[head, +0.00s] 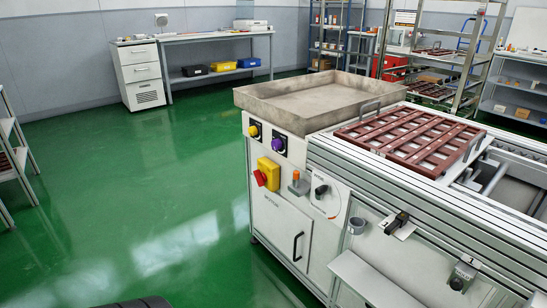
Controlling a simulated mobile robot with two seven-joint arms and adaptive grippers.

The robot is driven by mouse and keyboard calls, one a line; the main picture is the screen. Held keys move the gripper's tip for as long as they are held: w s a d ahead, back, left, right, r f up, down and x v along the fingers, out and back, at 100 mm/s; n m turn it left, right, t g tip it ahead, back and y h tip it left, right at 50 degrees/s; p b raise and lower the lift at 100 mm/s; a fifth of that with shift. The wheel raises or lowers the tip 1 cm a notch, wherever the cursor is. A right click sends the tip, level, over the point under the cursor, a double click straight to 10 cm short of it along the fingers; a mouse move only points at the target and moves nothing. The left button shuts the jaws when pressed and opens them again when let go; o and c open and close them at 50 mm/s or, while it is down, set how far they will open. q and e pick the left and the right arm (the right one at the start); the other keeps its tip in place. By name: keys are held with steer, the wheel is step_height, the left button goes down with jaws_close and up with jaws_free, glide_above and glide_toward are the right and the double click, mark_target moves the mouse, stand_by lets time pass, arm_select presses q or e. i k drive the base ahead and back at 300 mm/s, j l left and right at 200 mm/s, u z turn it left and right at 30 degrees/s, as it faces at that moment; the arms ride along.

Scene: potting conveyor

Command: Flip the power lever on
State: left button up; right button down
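The potting conveyor machine (280,222) stands to the right of centre, with controls on its near left face. A small lever-like control with an orange tip (296,181) stands upright on this face. To its right is a round white dial plate with a black-and-grey knob (320,190). A black-handled lever (397,222) sits further right on the front rail. No label readable here tells which of these is the power lever, and I cannot tell on from off. Neither of my grippers is in view.
A red knob on a yellow box (267,174) and yellow (253,131) and purple (277,144) knobs are on the same machine. A grey metal tray (262,119) and a reddish-brown slatted rack (372,145) lie on top. A shelf (372,280) juts out in front. Green floor is clear at left.

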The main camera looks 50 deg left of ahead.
mark_target(261, 179)
steer(key=i+u, duration=0.15)
steer(key=u, duration=0.3)
steer(key=i+l+u, duration=0.1)
steer(key=u, duration=0.35)
steer(key=i, duration=0.05)
